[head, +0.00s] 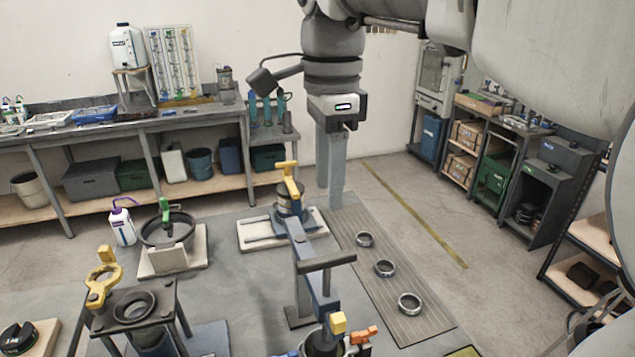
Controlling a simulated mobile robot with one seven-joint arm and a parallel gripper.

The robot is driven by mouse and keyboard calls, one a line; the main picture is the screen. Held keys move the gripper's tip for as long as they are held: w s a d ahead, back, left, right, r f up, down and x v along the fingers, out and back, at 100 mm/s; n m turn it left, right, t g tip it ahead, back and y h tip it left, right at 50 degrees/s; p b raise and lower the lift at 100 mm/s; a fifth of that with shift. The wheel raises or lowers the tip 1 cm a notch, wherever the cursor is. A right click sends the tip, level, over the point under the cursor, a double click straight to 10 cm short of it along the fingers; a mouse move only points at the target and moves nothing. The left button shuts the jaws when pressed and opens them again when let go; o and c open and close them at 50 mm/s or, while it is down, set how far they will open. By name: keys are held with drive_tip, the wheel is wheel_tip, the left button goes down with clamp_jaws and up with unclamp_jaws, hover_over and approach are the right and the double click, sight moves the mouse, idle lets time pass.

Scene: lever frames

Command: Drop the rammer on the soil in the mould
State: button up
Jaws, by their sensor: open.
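My gripper (331,198) points straight down at the upper middle, its two long grey fingers apart and empty. Left of the fingertips, a round blue-grey pot with a yellow handle (290,180) stands on a pale board. A blue-grey beam on a post (304,268), with a grey crossbar, runs from near this pot toward the front edge. At the beam's near end are a yellow block (338,322) and a dark round vessel (318,346), cut off by the frame. I cannot tell for certain which parts are the rammer and mould; no soil is clearly visible.
Three metal rings (384,268) lie on a ribbed grey mat right of the beam. A dark pan with a green handle (165,228), a white bottle (122,226) and a dark stand with a yellow handle (136,305) are at left. Benches and shelves line the walls.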

sight(327, 262)
drive_tip(key=shift+f, duration=0.2)
wheel_tip(327, 262, down, 17)
drive_tip(key=shift+f+b, duration=0.1)
drive_tip(key=shift+b, duration=0.85)
clamp_jaws()
idle(0.9)
